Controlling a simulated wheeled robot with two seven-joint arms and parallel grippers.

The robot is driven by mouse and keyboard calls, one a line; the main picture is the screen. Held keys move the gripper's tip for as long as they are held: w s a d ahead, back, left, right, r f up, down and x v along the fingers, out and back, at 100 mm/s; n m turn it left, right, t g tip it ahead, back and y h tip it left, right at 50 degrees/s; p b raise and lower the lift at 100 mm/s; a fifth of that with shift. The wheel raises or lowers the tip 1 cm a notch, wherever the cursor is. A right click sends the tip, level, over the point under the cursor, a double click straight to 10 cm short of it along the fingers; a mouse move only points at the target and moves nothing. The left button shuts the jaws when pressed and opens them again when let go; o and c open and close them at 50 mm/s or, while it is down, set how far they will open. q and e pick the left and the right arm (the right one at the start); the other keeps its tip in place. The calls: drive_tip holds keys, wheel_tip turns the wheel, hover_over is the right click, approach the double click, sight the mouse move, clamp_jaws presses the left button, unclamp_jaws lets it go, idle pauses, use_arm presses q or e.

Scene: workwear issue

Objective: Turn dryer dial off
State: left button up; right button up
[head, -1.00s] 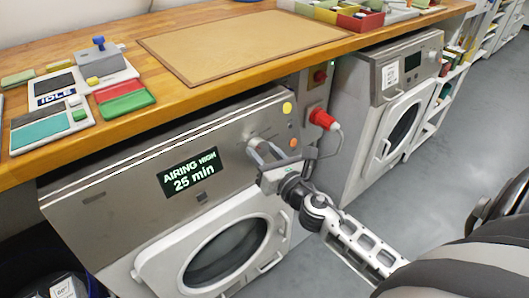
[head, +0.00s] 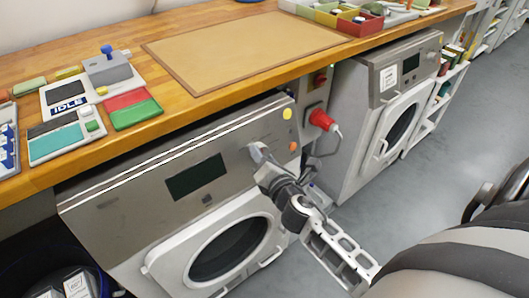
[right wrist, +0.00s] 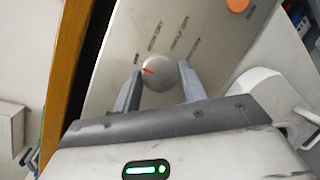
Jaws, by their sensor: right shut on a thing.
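The dryer (head: 120,205) stands under the wooden counter, its door closed. Its display (head: 196,177) is dark and shows no text. My right gripper (head: 258,150) is at the dryer's control panel, shut on the dial. In the right wrist view the round grey dial (right wrist: 160,73) sits between the two fingers (right wrist: 160,88), with a red pointer mark on its left part. Printed labels fan around the dial, too blurred to read surely. In the head view the gripper mostly hides the dial. My left gripper is not in view.
A second machine (head: 377,90) stands to the right, with a red plug (head: 322,119) between the two. Yellow (head: 288,113) and orange (head: 293,146) buttons sit near the dial. The counter holds a tan mat (head: 240,48), trays and an IDLE device (head: 68,105).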

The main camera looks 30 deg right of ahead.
use_arm(q)
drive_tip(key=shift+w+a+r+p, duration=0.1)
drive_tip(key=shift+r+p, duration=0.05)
drive_tip(key=shift+p, duration=0.15)
use_arm(e)
drive_tip(key=shift+m, duration=0.6)
drive_tip(key=o, duration=1)
use_arm(q)
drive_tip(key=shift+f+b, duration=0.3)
drive_tip(key=shift+b, duration=0.95)
use_arm(e)
drive_tip(key=v, duration=1.6)
drive_tip(key=shift+a+r, duration=0.1)
drive_tip(key=shift+r, duration=0.05)
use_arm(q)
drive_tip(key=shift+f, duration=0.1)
